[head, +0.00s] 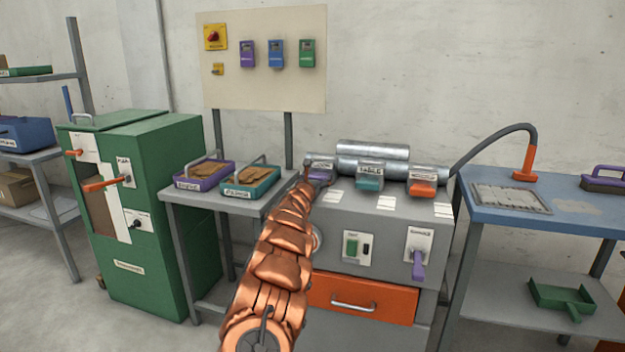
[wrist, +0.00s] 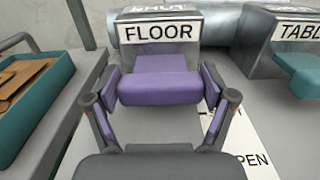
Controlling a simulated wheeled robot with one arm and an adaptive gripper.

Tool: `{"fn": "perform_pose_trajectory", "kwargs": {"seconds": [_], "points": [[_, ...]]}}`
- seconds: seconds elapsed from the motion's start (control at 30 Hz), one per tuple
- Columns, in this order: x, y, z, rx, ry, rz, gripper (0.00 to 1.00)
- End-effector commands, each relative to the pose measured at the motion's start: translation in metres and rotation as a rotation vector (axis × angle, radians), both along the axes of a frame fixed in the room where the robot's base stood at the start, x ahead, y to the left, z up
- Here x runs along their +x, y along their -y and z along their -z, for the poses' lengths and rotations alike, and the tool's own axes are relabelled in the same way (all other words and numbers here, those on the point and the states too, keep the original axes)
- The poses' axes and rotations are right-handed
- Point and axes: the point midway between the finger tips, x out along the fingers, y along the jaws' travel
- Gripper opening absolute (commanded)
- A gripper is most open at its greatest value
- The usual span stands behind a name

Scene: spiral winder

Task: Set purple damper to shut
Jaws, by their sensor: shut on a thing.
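The purple damper (wrist: 160,88) is a wide purple handle on a grey box labelled FLOOR, filling the upper middle of the wrist view. In the head view its box (head: 321,168) is at the left of a row of three dampers on the grey machine, partly hidden by my arm. My gripper (wrist: 161,80) is shut on the purple handle, with one finger at each side end. In the head view my gripper (head: 310,182) is small and mostly hidden behind my copper arm. A white label (wrist: 240,150) reading OPEN lies on the machine top, partly covered by my gripper.
A teal damper (head: 370,182) labelled TABLE and an orange damper (head: 422,187) stand to the right. Metal ducts (head: 373,150) run behind. Trays (head: 250,183) sit on the left stand. A purple lever (head: 418,262) is on the machine front.

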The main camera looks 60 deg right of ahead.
Motion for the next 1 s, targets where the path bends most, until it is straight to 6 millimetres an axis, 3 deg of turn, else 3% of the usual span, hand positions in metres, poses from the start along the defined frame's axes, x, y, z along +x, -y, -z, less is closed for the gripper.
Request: {"fn": "perform_pose_trajectory", "kwargs": {"seconds": [0.4, 0.43, 0.57, 1.0], "points": [[-0.0074, 0.0066, -0.0022, -0.004, -0.001, 0.011, 0.2], [-0.0074, 0.0066, -0.0027, -0.005, -0.001, 0.011, 0.85], [-0.0057, 0.0056, -0.0038, -0.006, 0.001, 0.009, 0.98], [-0.0013, 0.0007, -0.0054, -0.007, 0.002, 0.002, 1.0]]}}
